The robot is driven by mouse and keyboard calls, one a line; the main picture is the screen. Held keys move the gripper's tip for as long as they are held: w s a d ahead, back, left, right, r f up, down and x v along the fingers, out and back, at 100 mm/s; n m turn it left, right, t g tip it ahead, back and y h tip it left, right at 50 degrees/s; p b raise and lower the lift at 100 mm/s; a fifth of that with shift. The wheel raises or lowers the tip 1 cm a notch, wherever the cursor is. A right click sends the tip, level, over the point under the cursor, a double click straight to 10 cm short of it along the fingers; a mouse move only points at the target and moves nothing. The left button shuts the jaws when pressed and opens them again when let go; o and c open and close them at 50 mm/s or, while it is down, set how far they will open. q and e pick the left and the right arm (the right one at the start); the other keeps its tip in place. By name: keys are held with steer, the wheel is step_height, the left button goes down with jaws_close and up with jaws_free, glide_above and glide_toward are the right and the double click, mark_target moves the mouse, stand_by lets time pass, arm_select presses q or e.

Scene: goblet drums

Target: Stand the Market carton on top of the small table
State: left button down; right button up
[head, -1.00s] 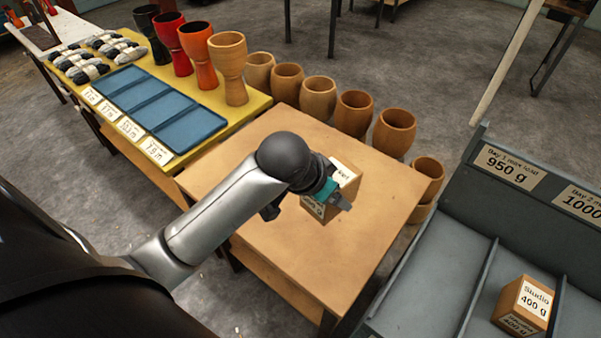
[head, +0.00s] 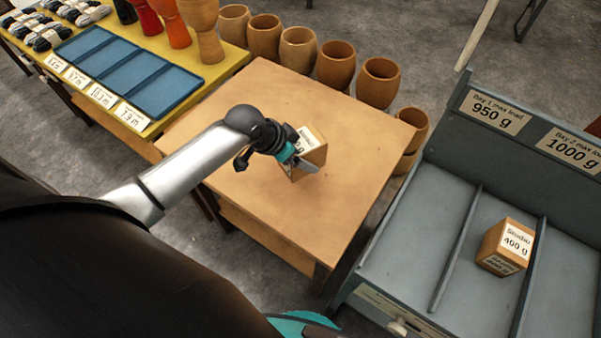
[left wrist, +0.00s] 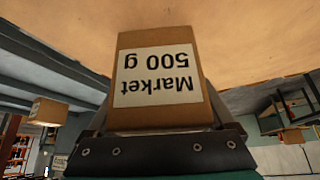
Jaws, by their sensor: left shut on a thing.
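The Market carton (head: 313,148) is a small brown box with a white label, in the head view over the middle of the small table (head: 280,222). In the left wrist view the carton (left wrist: 160,116) shows its label "Market 500 g" upside down. My left gripper (head: 303,163) is shut on the carton, with a finger across its near side. The carton looks roughly upright, with its lower end at or very close to the wooden top; I cannot tell whether it touches. My right gripper is not in view.
A grey divided tray (head: 412,235) at the right holds a Studio 400 g carton (head: 506,247). Several wooden drum shells (head: 336,64) stand behind the table. A yellow table (head: 225,68) with a blue tray (head: 128,77) and goblet drums adjoins at the left. The tabletop around the carton is clear.

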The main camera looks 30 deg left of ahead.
arm_select(q)
steer(key=shift+w+f+b, duration=0.1)
steer(key=shift+f+b, duration=0.85)
steer(key=shift+f, duration=2.5)
jaws_free()
steer(key=shift+f, duration=0.2)
steer(key=shift+s+a+r, duration=0.15)
steer(key=shift+s+r, duration=0.15)
steer(key=shift+r, duration=0.2)
steer(key=p+v, duration=0.4)
steer(key=v, duration=0.7)
steer(key=shift+r, duration=0.1)
